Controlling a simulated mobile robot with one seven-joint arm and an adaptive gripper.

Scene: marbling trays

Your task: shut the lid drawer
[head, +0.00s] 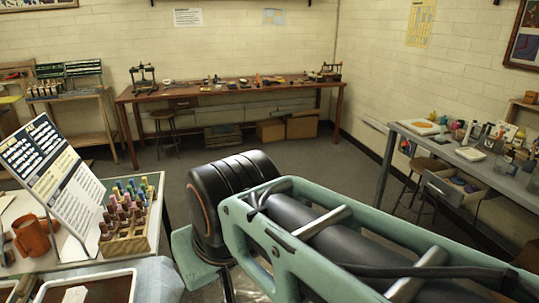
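A drawer (441,189) stands pulled out below the grey table (408,141) on the right, with a few small dark bluish items inside. I cannot read any label on it, so I cannot tell for certain that it is the lid drawer. Another small drawer front (183,103) sits under the brown bench at the back and looks closed. My arm crosses the lower middle and right of the view, well in front of these tables. My gripper is not in view.
Stools (164,128) stand by the back bench (130,96) and the right table. Grey floor (350,165) lies open between them.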

